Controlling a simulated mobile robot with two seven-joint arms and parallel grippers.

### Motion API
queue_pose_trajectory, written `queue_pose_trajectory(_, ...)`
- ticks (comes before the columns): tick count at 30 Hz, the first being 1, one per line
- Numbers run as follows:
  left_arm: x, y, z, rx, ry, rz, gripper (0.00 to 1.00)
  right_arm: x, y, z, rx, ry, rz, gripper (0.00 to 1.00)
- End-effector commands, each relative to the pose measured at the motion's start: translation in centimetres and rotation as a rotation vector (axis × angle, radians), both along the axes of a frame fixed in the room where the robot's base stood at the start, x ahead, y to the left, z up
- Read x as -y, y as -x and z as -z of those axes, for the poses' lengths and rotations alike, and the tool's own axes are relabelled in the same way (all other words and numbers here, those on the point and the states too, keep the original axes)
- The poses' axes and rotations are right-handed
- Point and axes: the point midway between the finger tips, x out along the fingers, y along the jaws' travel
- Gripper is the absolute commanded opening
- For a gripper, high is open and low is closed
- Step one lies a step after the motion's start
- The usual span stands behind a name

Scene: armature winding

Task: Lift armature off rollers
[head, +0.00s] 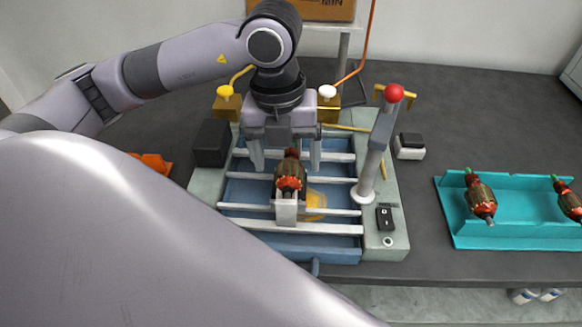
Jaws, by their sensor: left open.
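A red and dark armature (291,175) with a green tip at its far end sits at the middle of the winding machine (378,228). Its near end is at a small grey upright block (287,210). Whether it touches the rollers under it cannot be made out. My left gripper (287,166) points down over the machine. It is open, with one finger on each side of the armature and a visible gap to it on both sides. My right gripper is not in view.
A post with a red knob (394,93) stands just right of my left gripper. Yellow blocks carry a yellow cap (225,91) and a white cap (327,91) behind. A teal tray (510,240) at right holds two more armatures. A large grey part of mine covers the lower left.

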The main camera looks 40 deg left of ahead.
Motion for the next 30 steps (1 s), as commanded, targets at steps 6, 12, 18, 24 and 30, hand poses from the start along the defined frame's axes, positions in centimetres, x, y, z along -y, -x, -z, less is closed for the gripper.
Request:
queue_pose_trajectory(6,0.1,-0.3,3.1,-0.003,0.001,0.0,0.82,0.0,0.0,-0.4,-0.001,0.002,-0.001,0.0)
queue_pose_trajectory(12,0.2,-0.4,3.7,-0.001,0.002,0.001,0.82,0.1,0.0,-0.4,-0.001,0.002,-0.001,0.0)
queue_pose_trajectory(18,0.2,-0.4,3.6,-0.001,0.002,0.001,0.53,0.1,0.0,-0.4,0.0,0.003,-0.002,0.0)
queue_pose_trajectory(24,0.2,-0.4,3.5,0.001,0.003,0.001,0.0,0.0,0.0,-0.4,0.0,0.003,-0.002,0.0)
queue_pose_trajectory(30,0.2,-0.4,3.4,0.001,0.003,0.001,0.0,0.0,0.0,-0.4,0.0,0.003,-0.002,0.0)
